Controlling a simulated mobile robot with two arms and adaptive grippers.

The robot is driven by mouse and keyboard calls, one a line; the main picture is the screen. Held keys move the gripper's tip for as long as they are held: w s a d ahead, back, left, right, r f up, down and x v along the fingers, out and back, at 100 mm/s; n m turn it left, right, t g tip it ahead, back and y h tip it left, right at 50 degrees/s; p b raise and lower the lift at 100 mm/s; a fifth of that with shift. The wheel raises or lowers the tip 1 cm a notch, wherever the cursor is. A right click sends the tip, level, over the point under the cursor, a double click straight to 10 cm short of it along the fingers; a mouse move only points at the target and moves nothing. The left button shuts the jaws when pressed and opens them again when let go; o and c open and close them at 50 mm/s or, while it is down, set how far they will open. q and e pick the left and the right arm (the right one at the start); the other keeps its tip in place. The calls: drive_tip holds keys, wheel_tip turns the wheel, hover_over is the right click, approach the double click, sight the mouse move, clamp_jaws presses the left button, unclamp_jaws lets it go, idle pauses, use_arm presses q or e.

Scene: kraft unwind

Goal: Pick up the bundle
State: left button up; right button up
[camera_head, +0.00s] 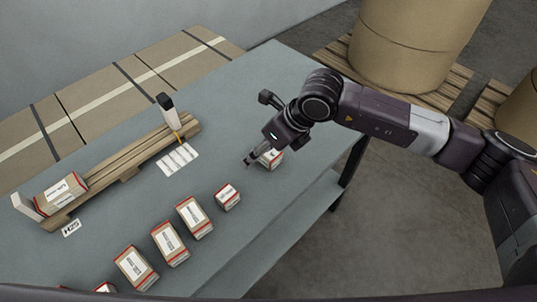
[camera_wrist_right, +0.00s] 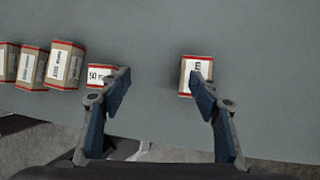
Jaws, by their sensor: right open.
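Several kraft bundles with white labels and red edges are on the grey-blue table (camera_head: 215,95). One bundle (camera_head: 273,160) stands apart, under my right gripper (camera_head: 261,158) and partly hidden by it. In the right wrist view this bundle (camera_wrist_right: 194,70) is just beyond the tip of the right-hand finger, not between the fingers. My right gripper (camera_wrist_right: 160,88) is open and empty. A neighbouring small bundle (camera_head: 228,197) shows partly behind the left-hand finger in the wrist view (camera_wrist_right: 101,76). My left gripper is not in view.
Larger bundles (camera_head: 195,217) stand in a row toward the front. A wooden rack (camera_head: 125,170) holds another bundle (camera_head: 61,194) at its left end. A white label sheet (camera_head: 178,160) lies beside it. Big kraft rolls (camera_head: 405,45) stand on pallets beyond the table.

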sight(268, 152)
drive_tip(key=shift+t+h, duration=0.3)
drive_tip(key=shift+h, duration=0.5)
drive_tip(key=w+d, duration=0.1)
drive_tip(key=d, duration=0.1)
drive_tip(key=w+d, duration=0.1)
drive_tip(key=d, duration=0.1)
drive_tip(key=shift+w+f, duration=0.35)
drive_tip(key=shift+f, duration=0.2)
drive_tip(key=p+x, duration=0.1)
drive_tip(key=x, duration=0.1)
drive_tip(key=p+x, duration=0.1)
drive_tip(key=x, duration=0.1)
drive_tip(key=p+x, duration=0.1)
drive_tip(key=shift+w+a+f, duration=0.25)
drive_tip(key=shift+w, duration=0.15)
drive_tip(key=shift+w+a+f, duration=0.15)
drive_tip(key=shift+f, duration=0.4)
drive_tip(key=shift+c, duration=0.7)
drive_tip(key=c, duration=1.4)
drive_tip(key=shift+r, duration=0.15)
